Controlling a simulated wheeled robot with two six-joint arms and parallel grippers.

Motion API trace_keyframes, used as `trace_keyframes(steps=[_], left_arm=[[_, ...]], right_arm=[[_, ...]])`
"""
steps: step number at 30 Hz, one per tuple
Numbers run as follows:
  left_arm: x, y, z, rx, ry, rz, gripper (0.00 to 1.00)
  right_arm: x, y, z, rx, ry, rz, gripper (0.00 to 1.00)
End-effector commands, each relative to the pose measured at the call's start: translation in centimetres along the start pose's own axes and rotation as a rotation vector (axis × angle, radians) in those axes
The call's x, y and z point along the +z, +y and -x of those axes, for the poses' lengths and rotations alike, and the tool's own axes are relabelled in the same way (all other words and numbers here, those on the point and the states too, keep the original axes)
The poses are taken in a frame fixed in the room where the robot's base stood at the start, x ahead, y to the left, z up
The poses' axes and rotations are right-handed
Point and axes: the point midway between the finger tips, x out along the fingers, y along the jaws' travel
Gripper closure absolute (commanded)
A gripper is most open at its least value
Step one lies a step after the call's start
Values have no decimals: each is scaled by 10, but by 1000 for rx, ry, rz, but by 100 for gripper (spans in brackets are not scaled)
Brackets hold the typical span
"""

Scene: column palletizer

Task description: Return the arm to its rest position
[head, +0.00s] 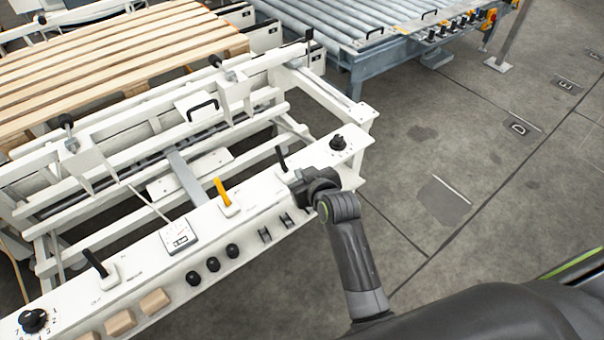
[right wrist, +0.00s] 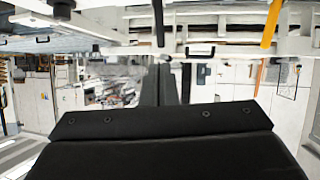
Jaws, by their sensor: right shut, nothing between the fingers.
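My right arm reaches up from the lower right in the head view. My right gripper (head: 299,190) is over the right part of the white control panel (head: 140,262), close to a black lever (head: 281,158). In the right wrist view its dark fingers (right wrist: 160,84) are together with nothing between them. That view looks upside down, with the panel along the top, a black lever (right wrist: 158,22) and a yellow lever (right wrist: 271,24) hanging down. I cannot tell whether the gripper touches the panel. My left gripper is not in view.
The panel also carries a yellow-orange lever (head: 222,193), a gauge (head: 180,235), a left black lever (head: 96,264) and knobs (head: 338,143). A wooden pallet (head: 110,65) lies behind, with a roller conveyor (head: 345,25) at the top. Open grey floor (head: 460,160) is to the right.

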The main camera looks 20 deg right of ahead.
Motion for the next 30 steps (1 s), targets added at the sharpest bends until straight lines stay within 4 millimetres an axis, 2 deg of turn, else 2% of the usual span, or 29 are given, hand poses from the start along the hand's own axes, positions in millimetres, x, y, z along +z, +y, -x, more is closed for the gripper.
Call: trace_keyframes(steps=[11,14,17,20,21,23,24,26,27,30], left_arm=[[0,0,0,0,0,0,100],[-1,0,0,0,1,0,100],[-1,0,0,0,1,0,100],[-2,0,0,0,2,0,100],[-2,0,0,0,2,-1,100],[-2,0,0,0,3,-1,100],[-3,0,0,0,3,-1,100],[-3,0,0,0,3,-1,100],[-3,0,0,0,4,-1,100],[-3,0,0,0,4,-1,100]], right_arm=[[1,0,-1,0,-1,0,100],[15,0,-5,-1,-25,-3,100],[56,0,-14,-2,-92,-14,100],[124,-1,-22,-2,-198,-33,100],[155,0,-23,0,-246,-41,100],[201,0,-20,4,-313,-55,100],[232,1,-16,7,-359,-64,100],[278,2,-7,13,-425,-78,100],[307,3,1,19,-469,-86,100],[379,6,29,33,-577,-108,100]])
